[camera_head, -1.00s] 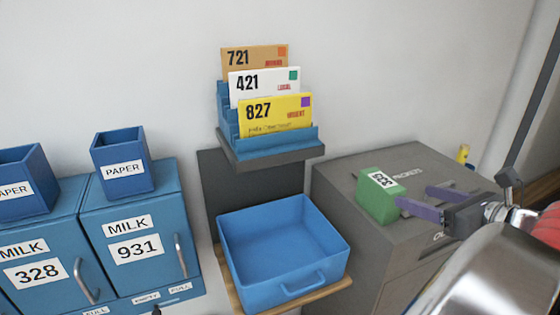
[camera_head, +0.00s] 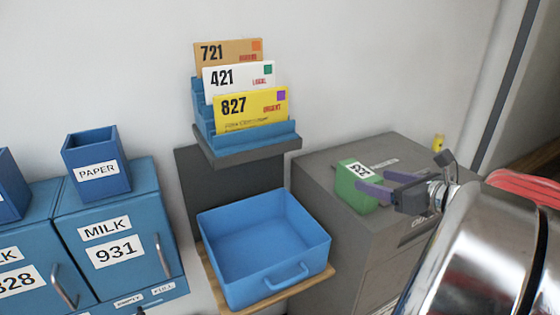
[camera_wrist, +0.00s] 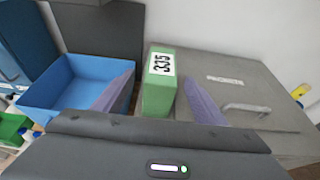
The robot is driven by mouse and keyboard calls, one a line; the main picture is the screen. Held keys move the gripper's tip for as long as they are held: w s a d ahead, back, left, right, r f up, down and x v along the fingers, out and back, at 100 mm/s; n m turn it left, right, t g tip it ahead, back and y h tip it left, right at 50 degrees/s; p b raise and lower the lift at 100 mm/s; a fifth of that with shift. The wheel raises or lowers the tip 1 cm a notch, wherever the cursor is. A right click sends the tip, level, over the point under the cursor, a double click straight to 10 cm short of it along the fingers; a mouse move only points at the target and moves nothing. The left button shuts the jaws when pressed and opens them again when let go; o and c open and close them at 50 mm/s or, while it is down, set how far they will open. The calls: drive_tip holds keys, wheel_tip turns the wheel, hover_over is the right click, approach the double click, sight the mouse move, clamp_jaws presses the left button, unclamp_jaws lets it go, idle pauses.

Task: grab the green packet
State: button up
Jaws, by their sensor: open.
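The green packet (camera_head: 357,186) stands on top of the grey cabinet, with a white label reading 335. My gripper (camera_head: 368,185) is open, its purple fingers reaching to the packet from the right in the head view. In the wrist view the packet (camera_wrist: 159,84) stands between the two spread fingers of my gripper (camera_wrist: 158,98), with a gap visible on the right. I cannot tell whether either finger touches it.
The grey cabinet (camera_head: 325,169) has a handle on its top. A blue bin (camera_head: 262,245) stands left of it on a wooden shelf. Letters stand in a blue rack (camera_head: 262,142) above. A blue milk box (camera_head: 125,220) is at left. A small yellow object (camera_head: 437,144) is behind the cabinet.

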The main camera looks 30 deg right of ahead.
sight(367, 175)
drive_tip(key=shift+x, duration=1.3)
drive_tip(key=shift+w, duration=0.1)
drive_tip(key=shift+x, duration=2.5)
drive_tip(key=shift+d+r, duration=0.1)
drive_tip(key=shift+r, duration=0.05)
drive_tip(key=shift+c, duration=0.2)
drive_tip(key=c, duration=1.3)
drive_tip(key=shift+o, duration=0.2)
drive_tip(key=shift+r, duration=0.15)
wheel_tip(367, 175, up, 10)
drive_tip(key=shift+f, duration=0.1)
